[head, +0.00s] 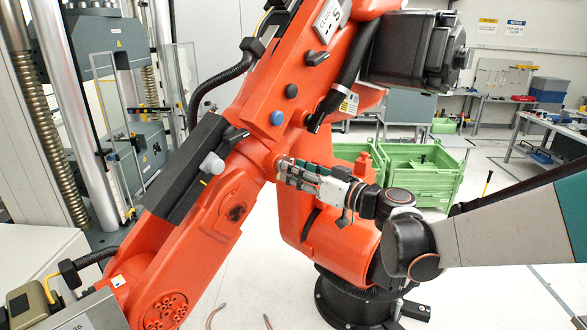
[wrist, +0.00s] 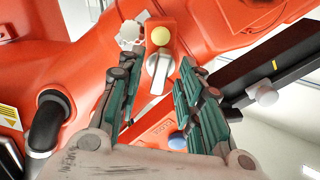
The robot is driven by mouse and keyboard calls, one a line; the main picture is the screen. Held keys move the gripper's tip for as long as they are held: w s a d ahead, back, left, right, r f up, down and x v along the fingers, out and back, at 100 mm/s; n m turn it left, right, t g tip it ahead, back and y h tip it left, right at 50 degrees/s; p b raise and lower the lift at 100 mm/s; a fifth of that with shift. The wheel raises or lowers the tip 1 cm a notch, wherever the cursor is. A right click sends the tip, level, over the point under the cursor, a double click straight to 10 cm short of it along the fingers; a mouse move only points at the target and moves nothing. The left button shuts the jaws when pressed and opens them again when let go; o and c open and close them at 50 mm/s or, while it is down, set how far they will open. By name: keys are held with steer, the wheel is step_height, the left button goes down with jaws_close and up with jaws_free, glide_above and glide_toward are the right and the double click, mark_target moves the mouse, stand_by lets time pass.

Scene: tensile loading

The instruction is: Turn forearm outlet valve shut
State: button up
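The outlet valve shows in the wrist view as a silver lever (wrist: 158,72) with a round yellow cap (wrist: 160,36), on the orange robot arm's forearm. The lever points down in that picture, towards my palm. My gripper (wrist: 161,62) is open, with one teal-padded finger on each side of the lever and visible gaps between. In the head view my gripper (head: 283,171) is close against the orange forearm (head: 265,135). The valve cannot be made out there; my fingers seem to cover it.
A blue knob (head: 277,118), a white knob (head: 212,164) and a black box (head: 190,165) stick out from the orange arm near my gripper. A black hose (wrist: 48,125) lies left in the wrist view. Green crates (head: 420,175) stand behind.

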steer(key=shift+w+a, duration=0.45)
steer(key=shift+a, duration=0.1)
jaws_close()
steer(key=m+b, duration=0.3)
steer(key=m, duration=0.7)
steer(key=m+b, duration=0.4)
steer(key=m, duration=0.6)
steer(key=shift+s+a+r, duration=0.1)
steer(key=shift+s+r, duration=0.05)
steer(key=shift+r, duration=0.05)
steer(key=shift+m, duration=0.3)
